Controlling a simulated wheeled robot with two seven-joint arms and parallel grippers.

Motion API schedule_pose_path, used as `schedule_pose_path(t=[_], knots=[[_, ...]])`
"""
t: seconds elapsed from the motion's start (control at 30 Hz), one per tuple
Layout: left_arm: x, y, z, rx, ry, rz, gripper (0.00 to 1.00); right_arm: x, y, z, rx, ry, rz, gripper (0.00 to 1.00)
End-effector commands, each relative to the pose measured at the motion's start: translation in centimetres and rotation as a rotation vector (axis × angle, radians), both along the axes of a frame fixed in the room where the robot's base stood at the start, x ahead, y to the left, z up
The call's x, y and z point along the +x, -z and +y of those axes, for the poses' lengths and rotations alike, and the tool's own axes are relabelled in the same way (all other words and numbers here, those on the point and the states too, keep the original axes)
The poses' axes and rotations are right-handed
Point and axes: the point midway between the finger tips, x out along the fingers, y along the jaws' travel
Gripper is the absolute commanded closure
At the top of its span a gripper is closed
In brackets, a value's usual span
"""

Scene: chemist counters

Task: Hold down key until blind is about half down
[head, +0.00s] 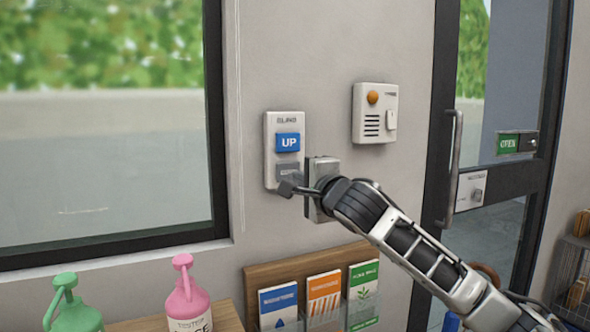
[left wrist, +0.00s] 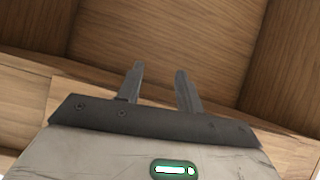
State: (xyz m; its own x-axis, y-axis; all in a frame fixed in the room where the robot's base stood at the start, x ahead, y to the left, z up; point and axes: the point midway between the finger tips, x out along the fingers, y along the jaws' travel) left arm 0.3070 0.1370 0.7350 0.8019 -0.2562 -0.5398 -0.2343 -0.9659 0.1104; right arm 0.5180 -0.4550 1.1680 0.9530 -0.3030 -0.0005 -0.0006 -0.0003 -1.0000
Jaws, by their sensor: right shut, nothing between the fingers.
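The blind switch panel (head: 270,150) is on the wall right of the window (head: 110,130). It has a blue UP key (head: 289,143) and a grey lower key (head: 287,169), whose lettering is partly hidden. My right gripper (head: 287,188) is shut and empty, its tip at the lower edge of the grey key. I cannot tell whether it touches or presses it. No blind shows over the visible part of the window; its top is out of view. My left gripper (left wrist: 158,88) shows in the left wrist view, open and empty before wooden boards.
An intercom-like box (head: 375,113) with an orange button is on the wall to the right, near a dark-framed door (head: 440,130). Below are a leaflet rack (head: 262,274), a pink pump bottle (head: 186,300) and a green one (head: 75,315).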

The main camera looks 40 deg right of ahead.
Motion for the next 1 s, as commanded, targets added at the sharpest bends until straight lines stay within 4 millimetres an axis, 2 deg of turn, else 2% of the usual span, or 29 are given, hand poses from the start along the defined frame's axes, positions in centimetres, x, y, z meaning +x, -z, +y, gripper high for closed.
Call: schedule_pose_path(t=[0.1, 0.23, 0.7, 1.0], knots=[[-0.1, -0.3, 0.1, 0.017, 0.005, 0.009, 0.64, 1.6, -0.4, -0.5, 0.000, 0.000, -0.001, 1.00], [-0.3, -0.2, 0.2, 0.027, 0.007, 0.017, 0.64, 2.6, -0.2, -0.8, 0.002, 0.000, -0.002, 1.00], [-0.5, 0.1, 0.3, 0.034, 0.012, 0.025, 0.64, 3.1, 0.0, -1.0, 0.003, -0.001, -0.001, 1.00], [-0.4, -0.7, 0.4, 0.046, 0.015, 0.022, 0.64, 4.7, -0.1, -1.5, 0.006, 0.000, -0.004, 1.00]])
